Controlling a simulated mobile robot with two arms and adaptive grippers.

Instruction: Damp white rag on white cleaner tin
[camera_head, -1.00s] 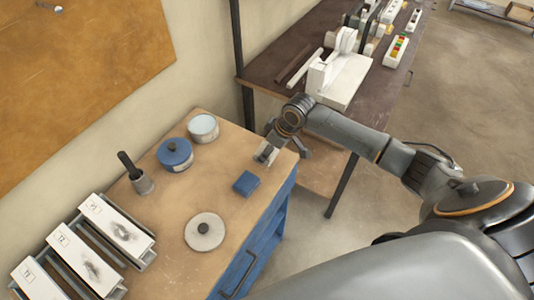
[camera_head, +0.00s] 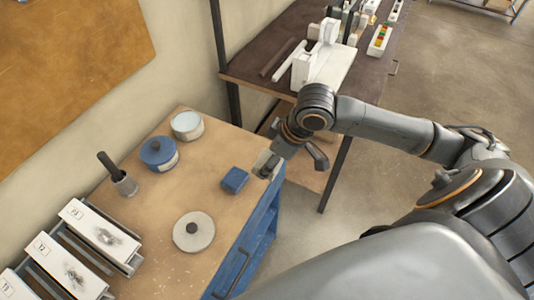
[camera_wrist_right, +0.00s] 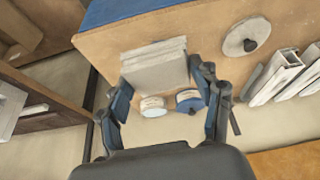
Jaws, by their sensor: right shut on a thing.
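My right gripper (camera_head: 270,167) is over the right edge of the bench, shut on the folded white rag (camera_wrist_right: 155,66). In the head view the rag (camera_head: 262,162) is partly hidden by the gripper. The white cleaner tin (camera_head: 187,126) stands at the back of the bench, its round top pale blue; it also shows in the right wrist view (camera_wrist_right: 153,106), beyond the rag. A pale round lid with a dark knob (camera_head: 194,232) lies apart on the bench. My left gripper is not in view.
A lidded blue tin (camera_head: 160,154) stands beside the white tin. A folded blue rag (camera_head: 234,180) lies left of my right gripper. A dark-handled brush (camera_head: 121,180) and marked metal profiles (camera_head: 97,232) are at the left. The bench middle (camera_head: 195,190) is clear.

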